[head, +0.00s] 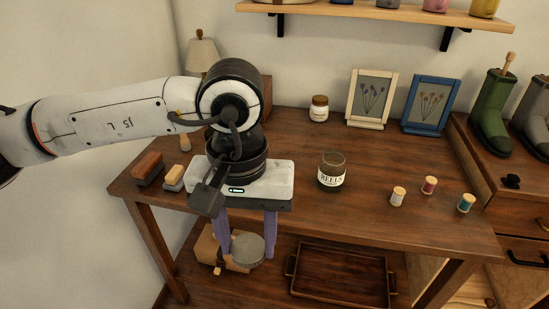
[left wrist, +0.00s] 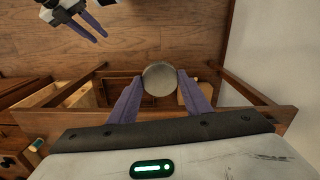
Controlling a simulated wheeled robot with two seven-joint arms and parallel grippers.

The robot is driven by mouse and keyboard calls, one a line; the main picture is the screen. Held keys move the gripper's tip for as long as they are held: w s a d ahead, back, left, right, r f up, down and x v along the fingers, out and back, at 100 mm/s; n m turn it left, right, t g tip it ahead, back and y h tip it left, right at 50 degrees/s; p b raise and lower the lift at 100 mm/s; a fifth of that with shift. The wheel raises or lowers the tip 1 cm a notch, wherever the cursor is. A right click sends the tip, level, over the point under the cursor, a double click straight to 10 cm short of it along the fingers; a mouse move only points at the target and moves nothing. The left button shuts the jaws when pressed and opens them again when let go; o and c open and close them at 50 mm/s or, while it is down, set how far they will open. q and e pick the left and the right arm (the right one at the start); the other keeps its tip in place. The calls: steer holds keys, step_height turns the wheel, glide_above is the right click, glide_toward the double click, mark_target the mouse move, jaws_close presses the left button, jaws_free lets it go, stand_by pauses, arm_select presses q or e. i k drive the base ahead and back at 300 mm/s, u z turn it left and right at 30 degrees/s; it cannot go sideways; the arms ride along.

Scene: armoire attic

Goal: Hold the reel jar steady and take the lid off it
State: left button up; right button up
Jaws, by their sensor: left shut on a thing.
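The reel jar (head: 332,172), dark glass with a white "REELS" label, stands upright on the wooden table, its top uncovered. My left gripper (head: 247,240) points down in front of the table's front edge. It is shut on a round grey lid (head: 248,251), left of and apart from the jar. The lid (left wrist: 160,78) also shows between the purple fingers in the left wrist view. My right gripper (left wrist: 100,39) shows only at the top left of the left wrist view, away from the jar; its finger gap is unclear.
Thread spools (head: 429,185) stand right of the jar. Brushes (head: 149,168) lie at the table's left. A small brown jar (head: 319,108) and frames (head: 372,98) stand behind. A tray (head: 340,278) lies on the lower shelf. The table around the reel jar is clear.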

mark_target(332, 167)
steer(key=u, duration=0.85)
steer(key=k, duration=1.15)
steer(key=u, duration=0.55)
steer(key=i, duration=1.2)
steer(key=z, duration=1.6)
steer(key=i, duration=0.95)
steer(key=z, duration=1.1)
